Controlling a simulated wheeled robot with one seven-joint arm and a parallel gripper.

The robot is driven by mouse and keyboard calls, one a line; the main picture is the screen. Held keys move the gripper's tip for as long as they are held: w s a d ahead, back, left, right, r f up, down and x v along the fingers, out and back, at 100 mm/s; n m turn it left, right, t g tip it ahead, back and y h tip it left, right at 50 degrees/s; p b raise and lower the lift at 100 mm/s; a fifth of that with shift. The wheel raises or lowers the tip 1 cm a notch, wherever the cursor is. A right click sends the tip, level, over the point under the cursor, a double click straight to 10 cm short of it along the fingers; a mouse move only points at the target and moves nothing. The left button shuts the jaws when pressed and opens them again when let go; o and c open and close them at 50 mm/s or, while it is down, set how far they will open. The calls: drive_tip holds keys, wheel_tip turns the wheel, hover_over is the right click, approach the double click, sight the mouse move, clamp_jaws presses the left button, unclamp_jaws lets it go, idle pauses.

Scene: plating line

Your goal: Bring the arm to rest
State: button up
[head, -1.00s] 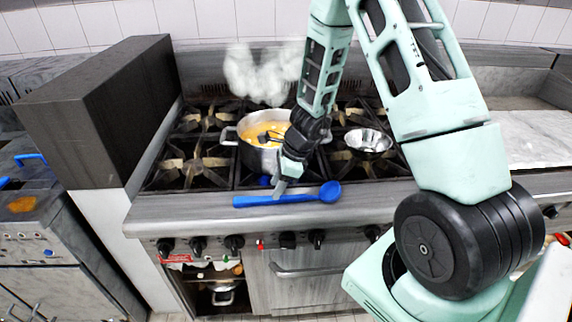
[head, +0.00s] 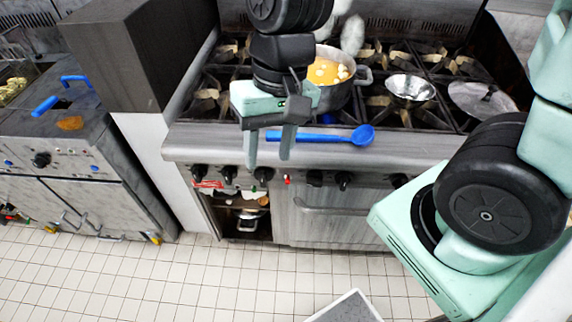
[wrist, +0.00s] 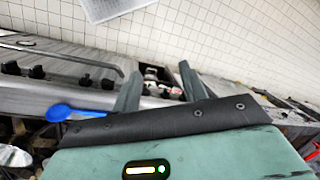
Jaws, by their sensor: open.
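My gripper (head: 268,150) hangs in front of the stove's front edge in the head view, fingers pointing down and apart, with nothing between them. In the wrist view its two fingers (wrist: 158,88) also stand apart and empty. A blue spoon (head: 325,136) lies along the stove's front ledge, behind and to the right of my gripper; part of it is hidden behind the gripper. It also shows in the wrist view (wrist: 65,112).
A pot (head: 335,92) of orange food steams on the stove, partly behind my arm. A metal bowl (head: 410,88) and a round lid (head: 480,98) sit to its right. A dark block (head: 135,50) stands left. The tiled floor (head: 240,280) in front is mostly clear.

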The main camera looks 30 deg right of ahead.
drive_tip(key=s+a+r+n+h, duration=0.1)
drive_tip(key=s+n, duration=0.5)
drive_tip(key=n, duration=0.2)
drive_tip(key=shift+s+a+r+t+h, duration=0.15)
drive_tip(key=shift+s+r+t+h, duration=0.2)
drive_tip(key=shift+s+t+h, duration=0.05)
